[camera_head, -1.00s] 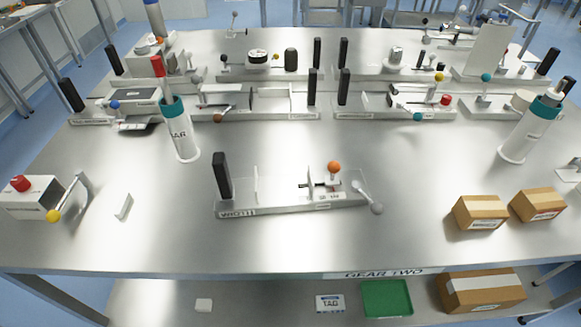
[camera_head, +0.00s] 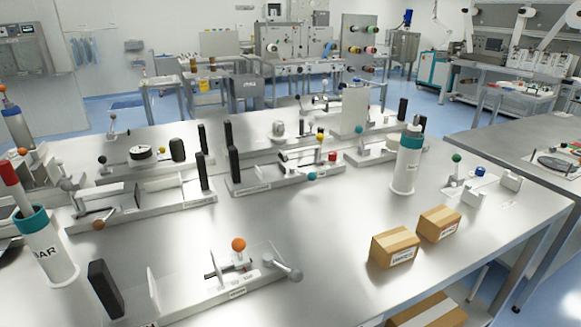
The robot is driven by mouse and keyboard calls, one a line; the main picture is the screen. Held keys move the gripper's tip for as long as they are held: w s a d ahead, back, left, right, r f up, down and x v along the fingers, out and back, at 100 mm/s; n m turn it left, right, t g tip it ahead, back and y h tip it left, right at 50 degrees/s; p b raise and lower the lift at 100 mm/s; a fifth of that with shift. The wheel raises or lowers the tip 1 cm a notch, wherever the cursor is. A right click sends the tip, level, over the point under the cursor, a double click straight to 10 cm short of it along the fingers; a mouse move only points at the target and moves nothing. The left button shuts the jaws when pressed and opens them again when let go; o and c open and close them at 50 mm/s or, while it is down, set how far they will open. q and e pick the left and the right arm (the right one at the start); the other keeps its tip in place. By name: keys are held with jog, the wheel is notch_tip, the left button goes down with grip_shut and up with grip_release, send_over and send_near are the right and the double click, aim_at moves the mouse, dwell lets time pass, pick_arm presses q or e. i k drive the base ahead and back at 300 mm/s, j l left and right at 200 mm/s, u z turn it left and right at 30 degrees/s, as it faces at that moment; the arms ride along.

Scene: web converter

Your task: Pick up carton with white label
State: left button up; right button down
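Two brown cartons sit close together on the steel table at the right front. The nearer carton (camera_head: 388,245) has a white label with dark print on its front side. The other carton (camera_head: 436,219) stands just behind and to the right of it, and its smaller label looks whitish with reddish print, too small to read. A third, larger brown carton (camera_head: 428,316) shows partly on the lower shelf, cut off by the bottom edge of the view. Neither of my grippers is in view.
A white cylinder with a teal collar (camera_head: 405,165) stands behind the cartons. A fixture with an orange knob (camera_head: 238,245) lies to their left. Several other fixtures line the back. Bare tabletop surrounds the cartons, and another table (camera_head: 480,135) stands to the right.

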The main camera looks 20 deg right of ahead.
aim_at(390, 248)
jog(key=l+z, duration=0.15)
jog(key=z, duration=1.3)
jog(key=i+l+u, duration=0.2)
jog(key=l+u, duration=0.15)
jog(key=l, duration=0.3)
jog(key=i+l+u, duration=0.2)
jog(key=l, duration=0.15)
jog(key=k, duration=0.05)
